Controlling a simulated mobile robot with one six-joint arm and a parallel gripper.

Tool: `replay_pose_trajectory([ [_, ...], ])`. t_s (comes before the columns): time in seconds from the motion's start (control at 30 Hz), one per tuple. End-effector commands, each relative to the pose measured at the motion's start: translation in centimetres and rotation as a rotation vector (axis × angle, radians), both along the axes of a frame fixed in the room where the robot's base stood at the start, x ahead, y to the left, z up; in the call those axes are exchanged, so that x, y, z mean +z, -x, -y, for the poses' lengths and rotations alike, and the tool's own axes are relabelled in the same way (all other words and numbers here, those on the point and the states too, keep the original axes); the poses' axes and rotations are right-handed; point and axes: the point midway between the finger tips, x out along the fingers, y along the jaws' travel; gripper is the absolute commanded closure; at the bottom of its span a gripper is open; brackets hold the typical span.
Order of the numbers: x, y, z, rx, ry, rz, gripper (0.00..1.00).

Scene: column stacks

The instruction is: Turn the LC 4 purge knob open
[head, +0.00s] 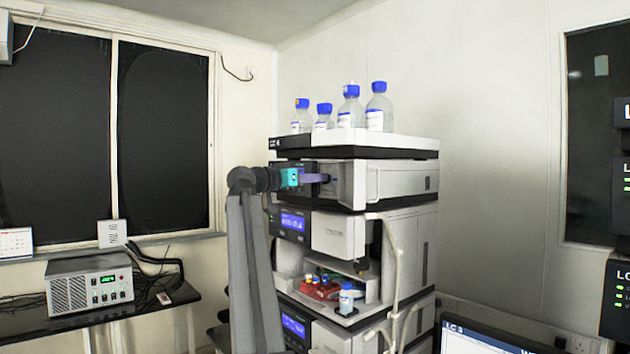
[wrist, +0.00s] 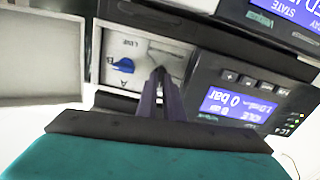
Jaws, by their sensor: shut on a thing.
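My gripper (head: 326,178) reaches from the left to the front of the pump module (head: 358,184), high in the instrument stack. In the wrist view the purple fingers (wrist: 160,78) are together, with their tips at the panel. They are shut on a small part that they hide almost wholly; from its place it seems to be the purge knob, but its angle cannot be told. A blue selector knob (wrist: 123,65) beside the letters A, B and LINE sits left of the fingertips, apart from them. A lit pump display (wrist: 237,104) is to the right, upside down in this view.
Bottles with blue caps (head: 351,107) stand in a tray (head: 400,142) on top of the stack. Below the pump are another module with a blue display (head: 292,222) and an open bay with red racks (head: 320,289). A pale tube (head: 394,260) hangs along the stack's front.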

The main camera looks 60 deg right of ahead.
Motion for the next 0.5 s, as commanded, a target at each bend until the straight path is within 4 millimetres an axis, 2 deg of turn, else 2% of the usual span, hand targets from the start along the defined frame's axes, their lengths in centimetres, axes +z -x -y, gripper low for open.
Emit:
replay_pose_trajectory([
  [0.5, 0.43, -0.26, 0.31, 0.005, -0.12, -0.395, 1.0],
])
